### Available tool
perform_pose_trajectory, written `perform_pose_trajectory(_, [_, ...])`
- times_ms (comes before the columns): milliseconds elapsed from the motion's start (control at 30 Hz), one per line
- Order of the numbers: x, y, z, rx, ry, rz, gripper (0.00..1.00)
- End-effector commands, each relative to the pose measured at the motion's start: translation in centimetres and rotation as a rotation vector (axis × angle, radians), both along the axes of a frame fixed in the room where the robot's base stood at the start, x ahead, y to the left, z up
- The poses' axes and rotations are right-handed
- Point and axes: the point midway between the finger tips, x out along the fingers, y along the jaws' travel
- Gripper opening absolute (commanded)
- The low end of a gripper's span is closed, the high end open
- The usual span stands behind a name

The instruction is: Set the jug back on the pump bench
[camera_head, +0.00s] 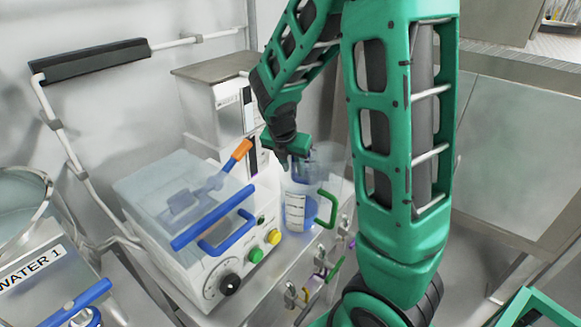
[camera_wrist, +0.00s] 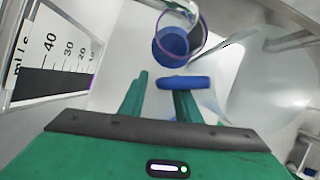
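A clear jug (camera_head: 294,212) with a white graduated label and a bluish lower part appears upright over the steel pump bench (camera_head: 262,302). A green handle (camera_head: 333,208) shows at its right side. My gripper (camera_head: 300,160) is pointed down at the jug's upper part, and my arm comes from above. In the wrist view my gripper's two fingers (camera_wrist: 160,95) stand apart, with no object clearly pinched between them. A blue bar (camera_wrist: 183,82) lies across the right fingertip. I cannot tell whether it belongs to the jug. Contact between fingers and jug is unclear.
A white pump (camera_head: 212,275) with a clear blue-handled lid (camera_head: 170,190) stands left of the jug. A tall unit (camera_head: 222,110) rises behind; its scale (camera_wrist: 55,55) shows close in the wrist view. Several coloured valves (camera_head: 318,282) line the bench front. A WATER 1 vessel (camera_head: 40,270) is at left.

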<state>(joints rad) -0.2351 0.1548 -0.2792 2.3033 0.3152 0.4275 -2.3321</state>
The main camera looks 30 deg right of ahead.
Motion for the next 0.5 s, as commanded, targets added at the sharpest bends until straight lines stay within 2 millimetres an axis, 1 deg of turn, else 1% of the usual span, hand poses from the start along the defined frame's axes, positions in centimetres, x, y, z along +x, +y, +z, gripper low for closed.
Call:
perform_pose_trajectory(267, [0.0, 0.0, 0.2, 0.0, -0.001, 0.0, 0.3])
perform_pose_trajectory(367, [-0.1, 0.3, 0.9, -0.001, -0.003, 0.001, 0.3])
perform_pose_trajectory(500, [-0.5, 1.0, 2.8, 0.001, -0.005, 0.002, 0.3])
